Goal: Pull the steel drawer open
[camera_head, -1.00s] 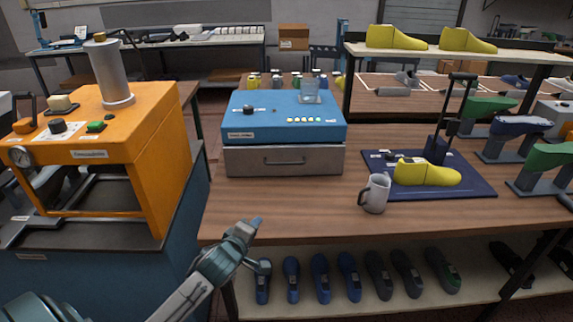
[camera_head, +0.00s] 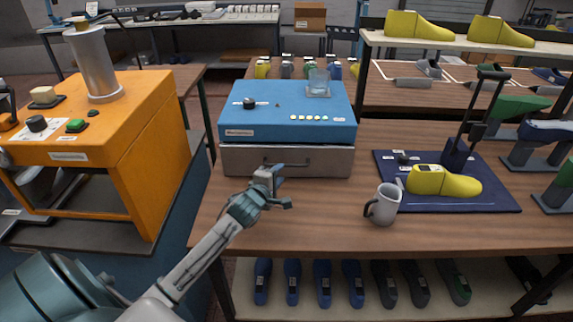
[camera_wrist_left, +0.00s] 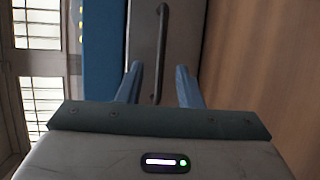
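The steel drawer (camera_head: 310,161) is shut in the lower part of the blue-topped machine (camera_head: 287,122) on the wooden table. Its dark bar handle (camera_head: 287,163) runs across the front. My left gripper (camera_head: 282,188) is in front of the drawer, just below the handle in the head view. In the left wrist view the fingers (camera_wrist_left: 160,82) are apart, with the handle (camera_wrist_left: 161,50) between and beyond them, and the drawer front (camera_wrist_left: 142,40) behind. Whether they touch the handle cannot be told. My right gripper is not in view.
A grey mug (camera_head: 384,204) stands on the table to the right. Beyond it, a yellow shoe last (camera_head: 440,182) lies on a dark blue mat (camera_head: 495,198). The orange machine (camera_head: 140,120) is at left. The table in front of the drawer is clear.

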